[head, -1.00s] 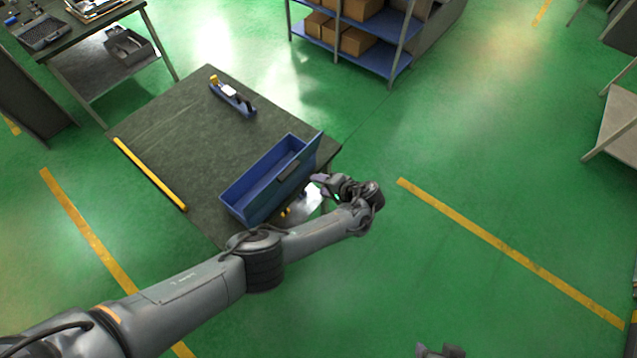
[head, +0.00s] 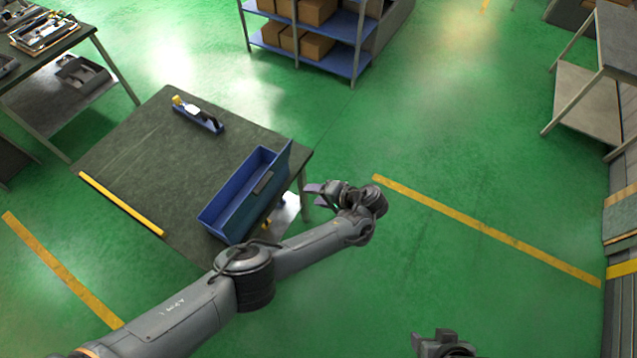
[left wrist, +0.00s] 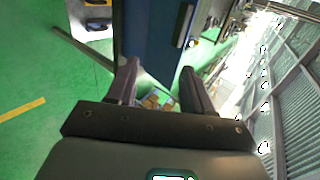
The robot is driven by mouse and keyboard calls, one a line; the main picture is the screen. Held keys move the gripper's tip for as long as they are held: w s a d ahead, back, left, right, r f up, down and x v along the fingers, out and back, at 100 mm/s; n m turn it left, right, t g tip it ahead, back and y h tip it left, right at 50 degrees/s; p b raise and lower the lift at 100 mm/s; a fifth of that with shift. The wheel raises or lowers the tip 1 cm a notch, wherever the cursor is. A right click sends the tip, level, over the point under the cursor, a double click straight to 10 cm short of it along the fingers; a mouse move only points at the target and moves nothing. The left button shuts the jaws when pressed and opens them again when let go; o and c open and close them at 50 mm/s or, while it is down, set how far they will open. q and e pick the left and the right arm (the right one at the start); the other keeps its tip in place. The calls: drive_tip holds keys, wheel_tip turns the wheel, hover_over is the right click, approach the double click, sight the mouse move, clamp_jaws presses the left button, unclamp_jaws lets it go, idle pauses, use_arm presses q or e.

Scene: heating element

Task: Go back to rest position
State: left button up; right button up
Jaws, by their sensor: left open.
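My left gripper (head: 322,190) is to the right of the work table, beside and apart from the blue bin (head: 262,207). Its arm reaches in from the lower left, in front of the table's near corner. In the left wrist view the two fingers of my left gripper (left wrist: 158,75) stand apart with nothing between them. A blue panel (left wrist: 150,35) shows beyond the fingers. Part of my right gripper (head: 440,345) shows at the bottom edge, low in the picture; whether its fingers are open or shut does not show.
The dark table (head: 140,140) carries the blue bin at its right edge and a small blue holder (head: 198,116) at the back. A yellow strip (head: 120,203) lies along its left edge. A shelf with boxes (head: 305,45) stands behind. Green floor is clear to the right.

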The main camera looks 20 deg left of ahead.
use_arm(q)
drive_tip(key=s+f+m+g+h, duration=0.1)
drive_tip(key=s+f+g, duration=0.3)
drive_tip(key=s+f, duration=1.45)
drive_tip(key=s+d+f+g+h, duration=0.2)
drive_tip(key=s+d+h, duration=0.1)
drive_tip(key=s, duration=0.8)
drive_tip(key=s+d+f+g+h, duration=0.1)
drive_tip(key=s+d+g+h, duration=0.15)
drive_tip(key=s, duration=0.75)
drive_tip(key=a+r+n+t+h, duration=0.3)
drive_tip(key=a+r+h, duration=0.1)
drive_tip(key=a+r, duration=0.55)
drive_tip(key=w+a+r+t, duration=0.2)
drive_tip(key=w+r+t, duration=0.1)
drive_tip(key=r, duration=0.5)
drive_tip(key=w+a+r+m+t, duration=0.1)
drive_tip(key=w+a+r+t, duration=0.2)
drive_tip(key=r, duration=0.6)
drive_tip(key=w, duration=0.2)
drive_tip(key=shift+w+a+r, duration=0.25)
drive_tip(key=shift+w+r, duration=0.05)
drive_tip(key=shift+w, duration=0.05)
